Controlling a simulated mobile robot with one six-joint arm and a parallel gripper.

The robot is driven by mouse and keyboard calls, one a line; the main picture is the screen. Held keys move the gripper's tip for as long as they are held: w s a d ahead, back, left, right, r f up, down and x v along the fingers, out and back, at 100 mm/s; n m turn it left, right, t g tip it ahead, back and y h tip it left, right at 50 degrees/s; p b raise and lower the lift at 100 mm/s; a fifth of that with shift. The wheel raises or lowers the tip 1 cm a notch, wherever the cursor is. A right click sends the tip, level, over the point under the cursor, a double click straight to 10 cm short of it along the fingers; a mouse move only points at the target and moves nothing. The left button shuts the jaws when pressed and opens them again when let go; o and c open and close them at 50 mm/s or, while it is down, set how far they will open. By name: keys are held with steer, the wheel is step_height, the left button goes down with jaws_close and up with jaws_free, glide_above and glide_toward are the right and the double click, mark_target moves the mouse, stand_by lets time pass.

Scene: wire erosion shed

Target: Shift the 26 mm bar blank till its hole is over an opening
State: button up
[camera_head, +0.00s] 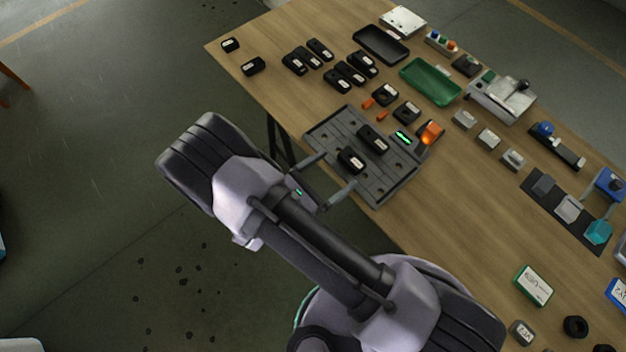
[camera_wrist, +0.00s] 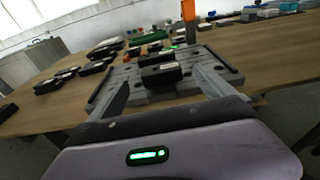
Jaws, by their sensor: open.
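A grey slotted plate (camera_head: 385,179) with small dark openings lies at the table's near edge; it also shows in the wrist view (camera_wrist: 226,70). Two black bar blanks with white labels are on it: a nearer blank (camera_head: 351,160) and a farther blank (camera_head: 373,139). The labels are too small to read, so I cannot tell which is the 26 mm one. My gripper (camera_head: 340,169) is open, its fingers apart on either side of the nearer blank's front end. In the wrist view this blank (camera_wrist: 161,76) sits between the fingers, apparently untouched. Its hole is not clear.
A lit orange block (camera_head: 432,131) and a green-lit display (camera_head: 403,137) stand at the plate's far right edge. Several more black blanks (camera_head: 320,49) lie beyond to the left. A green tray (camera_head: 431,81) and black tray (camera_head: 381,44) are farther back.

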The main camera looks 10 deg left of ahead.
steer(key=p+v, duration=0.1)
steer(key=v, duration=0.6)
steer(key=shift+s+a, duration=0.15)
steer(key=d+r+m+g+y, duration=0.2)
steer(key=d+r+m+g, duration=0.5)
steer(key=r+m, duration=0.2)
steer(key=d+r+m+g+y, duration=0.1)
steer(key=d+r+m+g, duration=0.55)
steer(key=r+m, duration=0.3)
steer(key=s+d+r+m+t+y, duration=0.2)
steer(key=s+r+m+t+y, duration=0.1)
steer(key=r+m, duration=0.4)
steer(key=s+d+r+m+t+y, duration=0.2)
steer(key=r+m+t+y, duration=0.1)
steer(key=r+m+y, duration=0.3)
steer(key=shift+s+r+m, duration=0.35)
steer(key=shift+r+m, duration=0.15)
steer(key=shift+m, duration=0.15)
steer(key=shift+t, duration=0.25)
